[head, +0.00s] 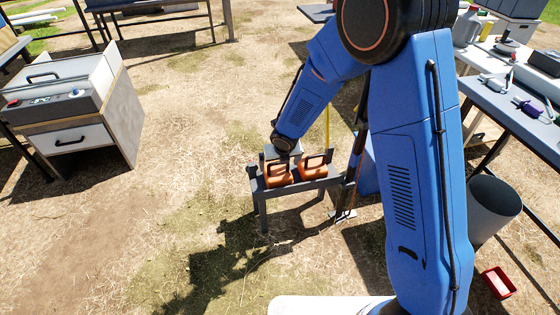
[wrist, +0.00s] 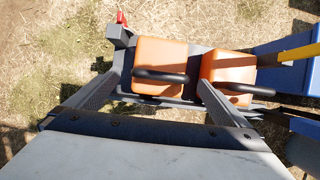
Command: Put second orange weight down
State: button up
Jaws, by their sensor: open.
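Two orange weights with dark handles sit side by side on a small dark grey stand (head: 320,185). The left weight (head: 278,174) and the right weight (head: 313,168) both rest upright on its top. My gripper (head: 284,157) is low over the left weight and partly hides it. In the wrist view my gripper (wrist: 163,74) is open, its two fingers spread either side of the left weight (wrist: 160,54) and its handle. The right weight (wrist: 228,67) lies just beyond the right finger. Whether a finger touches either weight cannot be told.
A yellow upright (head: 327,128) stands just behind the stand. A grey bin (head: 493,208) and a red tray (head: 498,282) are on the right, near a table with tools. A wooden cabinet (head: 75,112) stands left. Dry grass between cabinet and stand is clear.

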jog(key=shift+v, duration=1.5)
jog(key=s+d+r+m+h, duration=0.1)
jog(key=s+d+r+m, duration=0.4)
jog(key=d+r+m, duration=0.45)
jog(key=s+d+r+m+h, duration=0.1)
jog(key=s+d+r+m, duration=0.3)
jog(key=d+r+m, duration=0.55)
jog(key=s+d+r+m, duration=0.3)
jog(key=s+m, duration=0.3)
jog(key=s, duration=0.2)
jog(key=s+d+r+m, duration=0.3)
jog(key=s+d+m, duration=0.2)
jog(key=s+m, duration=0.2)
jog(key=s+d+r+m, duration=0.3)
jog(key=s+m, duration=0.4)
jog(key=s, duration=0.4)
jog(key=shift+s+d+r+t+y, duration=0.2)
jog(key=shift+s+d+t+y, duration=0.15)
jog(key=shift+d, duration=0.3)
jog(key=shift+w, duration=0.15)
